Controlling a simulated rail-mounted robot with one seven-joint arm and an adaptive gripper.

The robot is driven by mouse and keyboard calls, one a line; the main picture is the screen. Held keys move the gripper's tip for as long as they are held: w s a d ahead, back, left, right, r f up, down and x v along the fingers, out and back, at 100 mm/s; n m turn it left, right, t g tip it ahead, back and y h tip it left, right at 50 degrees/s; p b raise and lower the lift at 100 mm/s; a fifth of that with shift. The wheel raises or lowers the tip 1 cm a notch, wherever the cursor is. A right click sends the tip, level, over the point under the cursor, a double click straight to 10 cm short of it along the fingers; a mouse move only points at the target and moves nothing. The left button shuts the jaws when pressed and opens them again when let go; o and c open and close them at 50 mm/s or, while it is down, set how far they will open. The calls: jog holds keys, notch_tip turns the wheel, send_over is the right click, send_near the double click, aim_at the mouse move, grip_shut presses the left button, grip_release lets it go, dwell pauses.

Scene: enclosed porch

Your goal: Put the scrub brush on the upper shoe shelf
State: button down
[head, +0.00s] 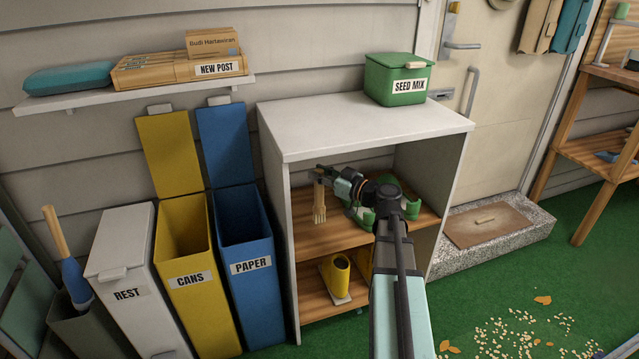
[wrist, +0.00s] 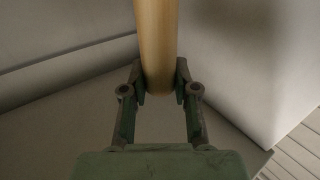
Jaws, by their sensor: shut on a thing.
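My gripper (head: 322,176) is inside the white shoe cabinet, shut on the wooden handle of the scrub brush (head: 319,206). The brush hangs upright, with its wider pale end down, over the left part of the upper shoe shelf (head: 304,232). I cannot tell whether its lower end touches the board. In the wrist view the round handle (wrist: 157,45) stands between the two fingers; the brush's other end is out of sight there. Green footwear (head: 365,216) sits on the same shelf to the right, partly hidden by my arm.
The cabinet top (head: 350,125) carries a green seed mix box (head: 398,80). Yellow boots (head: 337,275) stand on the lower shelf. Blue (head: 245,250) and yellow (head: 185,240) bins are left of the cabinet.

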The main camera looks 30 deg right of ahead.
jog(key=f, duration=0.3)
jog(key=shift+w+b, duration=0.2)
jog(key=shift+b, duration=0.2)
jog(key=shift+f, duration=0.1)
jog(key=c, duration=0.9)
grip_release()
jog(key=p+v, duration=0.1)
jog(key=v, duration=1.1)
